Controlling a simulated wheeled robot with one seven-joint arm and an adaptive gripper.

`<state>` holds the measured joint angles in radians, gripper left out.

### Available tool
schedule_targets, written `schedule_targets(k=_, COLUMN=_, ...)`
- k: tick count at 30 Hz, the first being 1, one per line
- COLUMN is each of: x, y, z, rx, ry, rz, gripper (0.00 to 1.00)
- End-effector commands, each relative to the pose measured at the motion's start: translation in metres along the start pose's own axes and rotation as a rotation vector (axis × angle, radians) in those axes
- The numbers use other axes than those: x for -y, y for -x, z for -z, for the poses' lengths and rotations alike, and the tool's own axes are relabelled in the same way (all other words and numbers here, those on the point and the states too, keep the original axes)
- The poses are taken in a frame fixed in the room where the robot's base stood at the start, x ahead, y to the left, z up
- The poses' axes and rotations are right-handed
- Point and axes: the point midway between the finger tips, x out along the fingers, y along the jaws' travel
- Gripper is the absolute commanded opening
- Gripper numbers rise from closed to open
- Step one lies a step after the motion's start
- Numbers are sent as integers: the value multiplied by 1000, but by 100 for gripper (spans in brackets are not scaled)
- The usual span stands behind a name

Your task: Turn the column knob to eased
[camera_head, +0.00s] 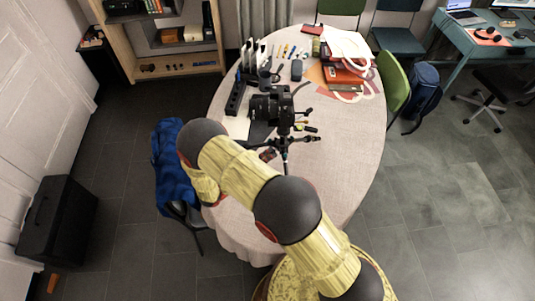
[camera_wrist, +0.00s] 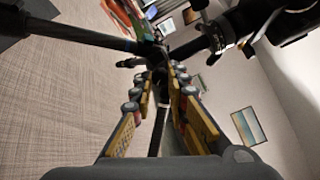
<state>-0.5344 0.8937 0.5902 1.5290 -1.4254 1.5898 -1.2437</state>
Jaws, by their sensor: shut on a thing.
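The tripod (camera_head: 284,143) stands on the table, with a black camera (camera_head: 270,108) mounted on top. In the wrist view, dark tripod parts (camera_wrist: 90,37) spread from the centre to the upper left and upper right. My gripper (camera_wrist: 163,76) has its yellow-and-grey fingers drawn in at the tripod's centre, shut on a small part there. The column knob itself is hidden between the fingertips, so its setting cannot be read. In the head view, my yellow arm reaches over the near left of the table and covers most of the gripper.
The round table (camera_head: 345,185) has a pale cloth, bare on the right. A black rack (camera_head: 237,92), small tools and a red box (camera_head: 342,75) lie towards the back. A chair with a blue garment (camera_head: 168,165) stands at the left, a green chair (camera_head: 393,85) at the right.

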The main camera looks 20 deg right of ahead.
Motion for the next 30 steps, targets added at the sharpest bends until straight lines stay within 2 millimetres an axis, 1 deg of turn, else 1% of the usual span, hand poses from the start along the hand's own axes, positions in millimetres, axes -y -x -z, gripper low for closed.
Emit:
schedule_targets(k=6, x=1, y=0, z=-1, rx=1, ry=138, rz=0, gripper=0)
schedule_targets(k=12, x=0, y=0, z=-2, rx=1, ry=218, rz=-1, gripper=0)
schedule_targets(k=18, x=0, y=0, z=-1, rx=1, ry=255, rz=-1, gripper=0)
schedule_targets(k=30, x=0, y=0, z=-1, rx=2, ry=261, rz=-1, gripper=0)
